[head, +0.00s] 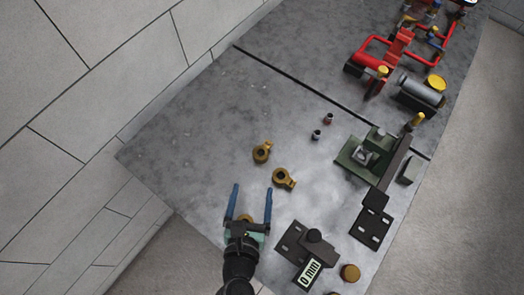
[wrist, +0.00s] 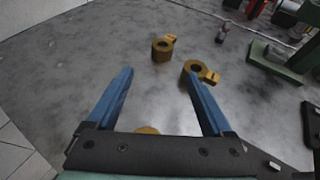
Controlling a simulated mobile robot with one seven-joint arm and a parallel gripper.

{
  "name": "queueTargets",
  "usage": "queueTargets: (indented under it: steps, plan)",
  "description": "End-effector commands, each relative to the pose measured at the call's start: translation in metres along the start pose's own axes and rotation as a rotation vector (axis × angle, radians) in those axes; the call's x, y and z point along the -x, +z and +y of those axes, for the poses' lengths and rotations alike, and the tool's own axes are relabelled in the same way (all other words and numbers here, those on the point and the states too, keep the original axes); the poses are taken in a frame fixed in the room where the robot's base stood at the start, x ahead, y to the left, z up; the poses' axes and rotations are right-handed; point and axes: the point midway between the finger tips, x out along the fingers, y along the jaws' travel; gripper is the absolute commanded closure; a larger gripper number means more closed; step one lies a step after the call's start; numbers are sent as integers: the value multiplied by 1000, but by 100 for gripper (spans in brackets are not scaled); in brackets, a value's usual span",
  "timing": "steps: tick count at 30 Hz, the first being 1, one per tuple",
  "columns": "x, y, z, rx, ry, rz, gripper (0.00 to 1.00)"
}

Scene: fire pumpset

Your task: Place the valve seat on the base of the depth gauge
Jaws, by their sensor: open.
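Two brass rings with side tabs, one farther back (head: 261,152) and one nearer (head: 284,178), lie on the grey table ahead of my gripper. They also show in the wrist view, the farther (wrist: 162,48) and the nearer (wrist: 199,72). A third brass piece (wrist: 147,130) is mostly hidden by my gripper body. I cannot tell which brass piece is the valve seat. The depth gauge (head: 310,272), with a "0 mm" display and a dark base plate (head: 291,241), is to the right of my gripper. My gripper (head: 252,188) is open, its blue fingers apart and nothing held between their tips.
A short brass cylinder (head: 350,272) stands right of the gauge. A green fixture with a dark lever (head: 357,152) and a black bracket (head: 371,228) are at the right. Two small fittings (head: 322,126) and red pump parts (head: 398,45) lie farther back. The table's left part is clear.

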Motion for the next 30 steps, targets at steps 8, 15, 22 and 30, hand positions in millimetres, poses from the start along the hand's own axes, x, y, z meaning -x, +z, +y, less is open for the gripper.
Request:
queueTargets:
  steps: [8,15,22,30]
  plan:
    - [-47,5,0,4,1,-7,15]
    - [-69,4,0,5,2,-5,15]
    - [-88,9,-4,6,1,-7,15]
    - [-119,9,-6,6,2,-7,15]
